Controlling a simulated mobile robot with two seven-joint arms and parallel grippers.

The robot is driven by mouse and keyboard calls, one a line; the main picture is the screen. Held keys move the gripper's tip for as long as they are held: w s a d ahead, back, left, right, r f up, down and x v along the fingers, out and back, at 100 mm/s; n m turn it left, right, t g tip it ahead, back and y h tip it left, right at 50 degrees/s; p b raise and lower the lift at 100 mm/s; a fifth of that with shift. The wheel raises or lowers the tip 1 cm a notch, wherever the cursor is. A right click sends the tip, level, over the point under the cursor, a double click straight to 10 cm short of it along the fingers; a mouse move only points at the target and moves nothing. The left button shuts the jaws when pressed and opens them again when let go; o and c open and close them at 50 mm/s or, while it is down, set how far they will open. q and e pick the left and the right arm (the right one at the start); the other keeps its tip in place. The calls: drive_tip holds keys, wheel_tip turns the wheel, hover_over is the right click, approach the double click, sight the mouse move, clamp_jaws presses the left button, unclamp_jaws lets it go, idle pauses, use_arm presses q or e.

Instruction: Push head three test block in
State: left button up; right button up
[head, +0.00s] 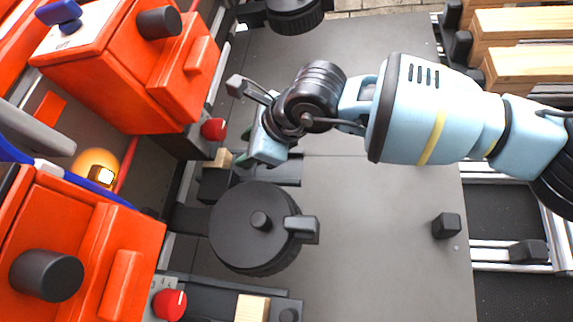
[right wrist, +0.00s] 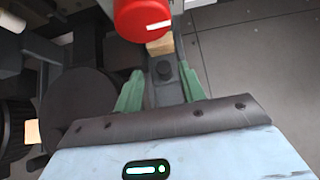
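A small wooden test block (head: 222,158) sits in a dark slide at the side of an orange head, below a red knob (head: 213,129). Which head number this is cannot be read. In the right wrist view the block (right wrist: 160,45) lies beyond my fingertips, partly behind the red knob (right wrist: 142,18). My right gripper (head: 243,160) is beside the block in the head view. Its green fingers (right wrist: 161,88) are apart, with the dark slide and its small post (right wrist: 164,70) showing between them. They do not hold the block. My left gripper is in neither view.
A black handwheel (head: 255,228) stands close below my right gripper. Another orange head (head: 75,255) has its own red knob (head: 170,304) and wooden block (head: 252,307). The grey plate (head: 385,220) is mostly clear. Wooden pallets (head: 525,60) lie at upper right.

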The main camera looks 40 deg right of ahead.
idle(0.3)
drive_tip(key=a+v, duration=0.2)
drive_tip(key=v, duration=0.7)
drive_tip(key=shift+s+r+b, duration=0.3)
drive_tip(key=shift+r+b, duration=0.1)
drive_tip(key=shift+r, duration=0.05)
idle(0.6)
